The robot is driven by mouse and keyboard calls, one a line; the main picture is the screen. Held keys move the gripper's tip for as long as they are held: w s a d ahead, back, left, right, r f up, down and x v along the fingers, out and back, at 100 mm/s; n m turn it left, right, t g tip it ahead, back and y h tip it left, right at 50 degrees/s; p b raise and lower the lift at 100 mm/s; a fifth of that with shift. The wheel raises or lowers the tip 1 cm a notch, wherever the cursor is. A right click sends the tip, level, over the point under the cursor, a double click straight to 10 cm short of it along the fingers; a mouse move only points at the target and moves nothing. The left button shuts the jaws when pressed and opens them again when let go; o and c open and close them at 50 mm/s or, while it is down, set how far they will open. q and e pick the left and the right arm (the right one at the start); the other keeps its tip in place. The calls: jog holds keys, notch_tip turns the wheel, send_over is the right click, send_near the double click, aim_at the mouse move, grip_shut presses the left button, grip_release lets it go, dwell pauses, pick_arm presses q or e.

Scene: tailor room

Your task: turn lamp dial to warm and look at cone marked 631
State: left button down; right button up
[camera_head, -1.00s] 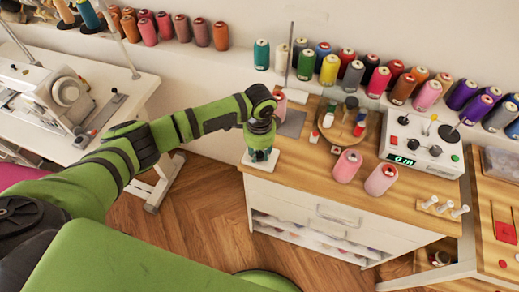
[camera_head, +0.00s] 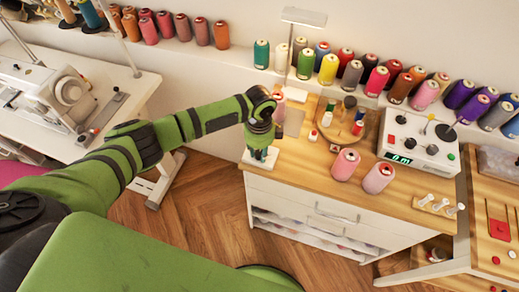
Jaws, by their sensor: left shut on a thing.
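The lamp shows its flat pale head (camera_head: 304,17) at the top, on a thin upright stem behind the table's left end. My left gripper (camera_head: 261,152) points down at the table's front-left corner. It is shut at a small white block (camera_head: 246,160); the dial is hidden between its fingers, and its setting cannot be read. Another pink cone (camera_head: 279,108) is partly hidden behind my gripper. No number is legible on any cone. My right gripper is out of view.
The wooden table (camera_head: 310,180) has a round wooden tray (camera_head: 344,127) with small spools. A white box with knobs and a display (camera_head: 415,145) stands right. Several thread cones line the back ledge. A sewing machine (camera_head: 60,90) is at left. Bare tabletop lies in front of the pink cones.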

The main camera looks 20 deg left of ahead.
aim_at(259, 153)
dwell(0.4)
pick_arm(q)
jog(key=c, duration=1)
grip_release()
jog(key=shift+r, duration=0.15)
notch_tip(259, 153, up, 12)
jog(key=shift+f, duration=0.15)
